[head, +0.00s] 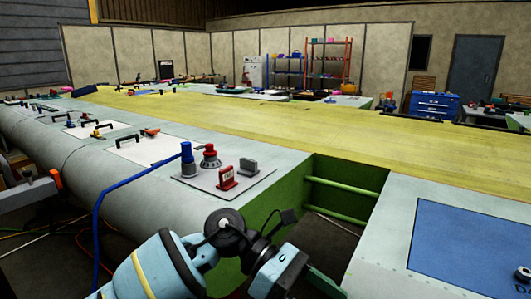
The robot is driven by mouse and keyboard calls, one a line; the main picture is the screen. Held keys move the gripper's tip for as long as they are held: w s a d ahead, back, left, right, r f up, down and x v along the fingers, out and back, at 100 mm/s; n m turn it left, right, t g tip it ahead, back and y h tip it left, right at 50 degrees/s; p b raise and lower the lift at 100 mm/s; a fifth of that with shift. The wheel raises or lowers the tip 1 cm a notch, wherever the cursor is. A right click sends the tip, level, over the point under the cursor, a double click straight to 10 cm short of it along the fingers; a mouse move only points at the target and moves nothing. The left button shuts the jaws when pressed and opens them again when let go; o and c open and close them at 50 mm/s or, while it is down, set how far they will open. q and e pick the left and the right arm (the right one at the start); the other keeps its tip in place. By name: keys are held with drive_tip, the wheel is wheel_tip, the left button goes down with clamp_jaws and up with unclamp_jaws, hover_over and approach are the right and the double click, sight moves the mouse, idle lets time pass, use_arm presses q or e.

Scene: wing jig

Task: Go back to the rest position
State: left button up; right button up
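My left arm comes in from the bottom, left of centre, light blue with a yellow band and dark joints. Its end, with my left gripper (284,268), is low in the head view, in front of the wing's near edge. Its fingers cannot be made out clearly, so whether it is open or shut does not show. I see nothing clearly held in it.
The long wing (270,116) has a yellow-green middle and grey edges. A grey plate (205,186) on it carries a blue fitting (187,160), a red-topped fitting (209,157) and a red block (227,177). An open green bay (340,180) lies right of it. A blue hose (98,215) hangs down the front.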

use_arm(q)
drive_tip(key=a+f+m+t+y+p, duration=0.1)
drive_tip(key=a+f+m+t, duration=0.7)
drive_tip(key=m+t, duration=0.55)
drive_tip(key=a+f+m+t+y+p, duration=0.1)
drive_tip(key=a+f+m+t, duration=0.8)
drive_tip(key=m, duration=0.7)
drive_tip(key=s+a+f+n+g+y, duration=0.3)
drive_tip(key=s+a+f+n, duration=0.3)
drive_tip(key=s+f, duration=0.4)
drive_tip(key=s+a+f+n+g+y+p, duration=0.1)
drive_tip(key=s+a+f+n+g+y, duration=0.2)
drive_tip(key=s+f, duration=0.7)
drive_tip(key=s+a+n+y, duration=0.2)
drive_tip(key=s+a+n, duration=0.1)
drive_tip(key=s, duration=0.1)
drive_tip(key=shift+f, duration=0.35)
use_arm(e)
drive_tip(key=shift+t, duration=0.5)
drive_tip(key=w+r, duration=0.2)
drive_tip(key=r, duration=0.1)
drive_tip(key=w+r, duration=0.1)
drive_tip(key=shift+d+r, duration=0.25)
drive_tip(key=shift+r, duration=0.05)
use_arm(q)
drive_tip(key=shift+n, duration=0.25)
